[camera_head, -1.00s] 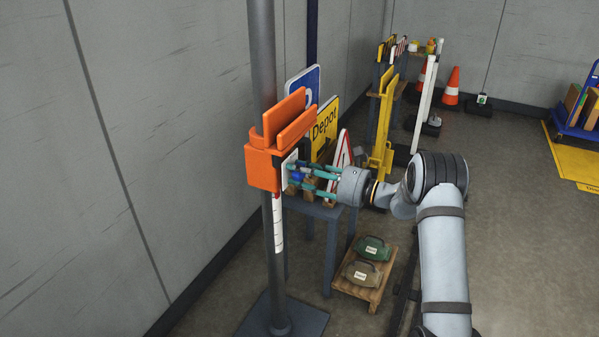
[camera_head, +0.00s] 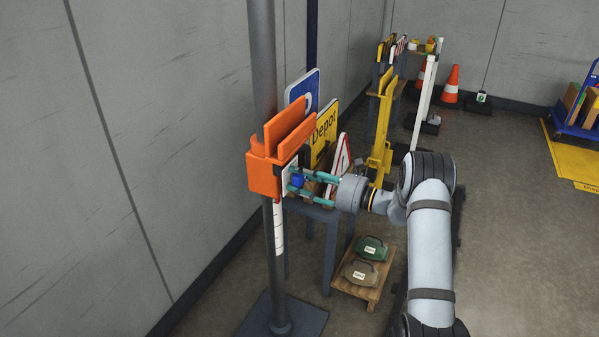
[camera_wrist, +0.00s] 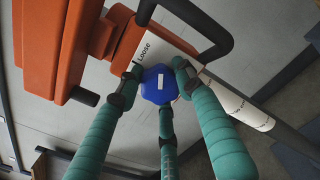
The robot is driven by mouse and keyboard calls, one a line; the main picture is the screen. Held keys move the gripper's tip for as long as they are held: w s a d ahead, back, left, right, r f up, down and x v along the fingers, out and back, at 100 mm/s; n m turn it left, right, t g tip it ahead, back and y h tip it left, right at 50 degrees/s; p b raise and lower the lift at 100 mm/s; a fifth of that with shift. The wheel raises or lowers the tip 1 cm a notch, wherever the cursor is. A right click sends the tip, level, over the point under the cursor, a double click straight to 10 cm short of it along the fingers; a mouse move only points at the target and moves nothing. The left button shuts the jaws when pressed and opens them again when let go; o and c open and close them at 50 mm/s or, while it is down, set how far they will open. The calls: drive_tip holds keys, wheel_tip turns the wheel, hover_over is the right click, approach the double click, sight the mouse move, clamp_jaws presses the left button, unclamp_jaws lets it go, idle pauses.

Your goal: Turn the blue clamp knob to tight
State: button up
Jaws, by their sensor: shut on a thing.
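The blue clamp knob (camera_wrist: 158,90) sits on a white plate (camera_wrist: 183,52) on the orange clamp (camera_head: 264,172), which is fixed to a grey pole. The knob also shows in the head view (camera_head: 297,181). A small white mark is on the knob's face. The plate reads "Loose" (camera_wrist: 145,48) at upper left of the knob in the wrist view; the right part of the plate is partly hidden by a finger. My gripper (camera_wrist: 159,92) has teal fingers shut around the knob; it also shows in the head view (camera_head: 312,187).
A dark bar handle (camera_wrist: 214,32) curves beside the knob. Behind the clamp, a blue sign (camera_head: 302,88), a yellow "Depot" sign (camera_head: 324,130) and a red-edged triangular sign (camera_head: 340,160) stand at a grey table.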

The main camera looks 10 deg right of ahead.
drive_tip(key=m+p, duration=0.1)
drive_tip(key=m, duration=0.1)
drive_tip(key=m+p, duration=0.1)
drive_tip(key=shift+r+m+p, duration=0.25)
drive_tip(key=shift+m+p, duration=0.1)
drive_tip(key=shift+m, duration=0.05)
drive_tip(key=m+p, duration=0.2)
drive_tip(key=m, duration=0.1)
drive_tip(key=shift+m, duration=0.3)
drive_tip(key=m+p, duration=0.2)
drive_tip(key=m, duration=0.4)
drive_tip(key=shift+w+d+p, duration=0.1)
drive_tip(key=shift+p, duration=0.3)
drive_tip(key=m+p, duration=0.1)
drive_tip(key=m, duration=0.6)
drive_tip(key=shift+f+m+p, duration=0.15)
drive_tip(key=shift+m+p, duration=0.15)
drive_tip(key=m, duration=0.6)
drive_tip(key=shift+p, duration=0.35)
drive_tip(key=shift+f+m, duration=0.1)
drive_tip(key=shift+m, duration=0.3)
drive_tip(key=o, duration=1.2)
